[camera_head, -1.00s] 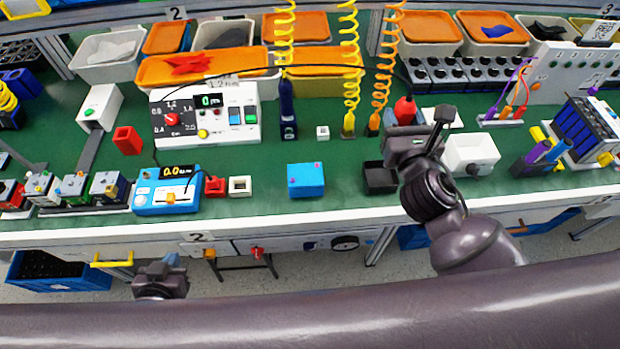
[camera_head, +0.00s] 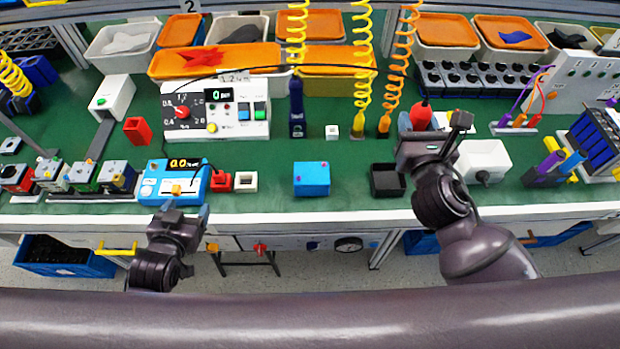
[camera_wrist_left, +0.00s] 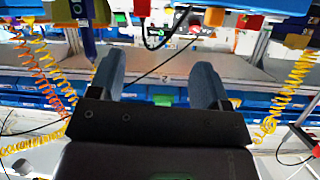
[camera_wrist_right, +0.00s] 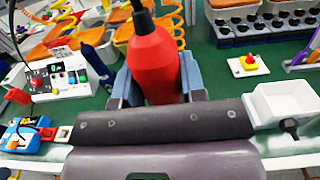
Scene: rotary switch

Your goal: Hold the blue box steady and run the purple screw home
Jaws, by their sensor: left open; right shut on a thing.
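The blue box (camera_head: 312,180) sits on the green bench mat near its front edge. My right gripper (camera_head: 427,131) is right of the box, shut on a red tool (camera_head: 421,116) with a black cable. The tool also shows between the fingers in the right wrist view (camera_wrist_right: 154,62); its working end is hidden. My left gripper (camera_head: 184,212) is open and empty at the bench's front edge, left of the box. Its spread fingers show in the left wrist view (camera_wrist_left: 158,80).
A black open box (camera_head: 387,180) stands between the blue box and my right gripper. A white bin (camera_head: 487,158) is further right. A blue meter (camera_head: 173,181), red block and white square piece (camera_head: 245,181) stand left. The mat around the blue box is clear.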

